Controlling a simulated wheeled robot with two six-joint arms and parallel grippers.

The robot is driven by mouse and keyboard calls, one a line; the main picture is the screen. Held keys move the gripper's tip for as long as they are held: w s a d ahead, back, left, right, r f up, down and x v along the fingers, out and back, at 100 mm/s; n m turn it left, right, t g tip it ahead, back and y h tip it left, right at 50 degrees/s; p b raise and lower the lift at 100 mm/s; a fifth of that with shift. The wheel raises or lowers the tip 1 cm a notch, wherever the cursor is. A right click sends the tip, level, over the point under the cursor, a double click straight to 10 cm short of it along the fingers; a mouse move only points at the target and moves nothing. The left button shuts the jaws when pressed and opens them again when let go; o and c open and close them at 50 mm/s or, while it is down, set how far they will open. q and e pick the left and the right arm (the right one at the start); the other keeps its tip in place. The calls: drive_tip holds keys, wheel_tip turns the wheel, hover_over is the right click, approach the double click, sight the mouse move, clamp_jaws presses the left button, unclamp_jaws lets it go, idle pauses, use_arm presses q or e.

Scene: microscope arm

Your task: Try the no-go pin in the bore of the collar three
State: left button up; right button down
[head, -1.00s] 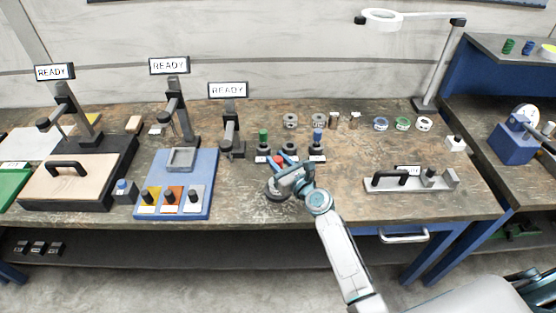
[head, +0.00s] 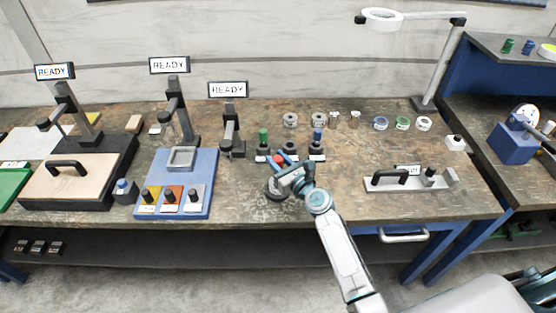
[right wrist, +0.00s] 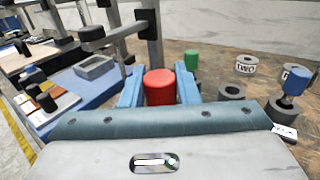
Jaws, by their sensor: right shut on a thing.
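My right gripper (head: 283,157) is shut on the red-handled pin, whose red handle (head: 278,158) shows between the fingers. In the right wrist view the blue fingers flank the red handle (right wrist: 159,87), hiding the pin's lower end. Two pale ring collars, one at left (head: 290,120) and one at right (head: 318,119), stand behind the pin holders. A collar marked TWO (right wrist: 245,65) shows in the right wrist view; another collar (right wrist: 298,75), partly behind the blue pin, has an unreadable label. I cannot tell for certain which is collar three. The held pin is apart from the collars.
A green pin (head: 263,137) and a blue pin (head: 318,136) stand in dark holders, with an empty-looking holder (head: 289,151) between. A blue fixture (head: 180,212) lies left, a handled gauge plate (head: 405,184) right. Bench between gripper and plate is clear.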

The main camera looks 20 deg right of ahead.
drive_tip(key=shift+f+b, duration=1.65)
drive_tip(key=shift+f, duration=0.3)
idle(0.7)
drive_tip(key=shift+r, duration=0.15)
idle(0.9)
drive_tip(key=shift+r+p, duration=1.9)
drive_tip(key=shift+p, duration=0.25)
wheel_tip(320, 180, up, 5)
drive_tip(key=p, duration=0.5)
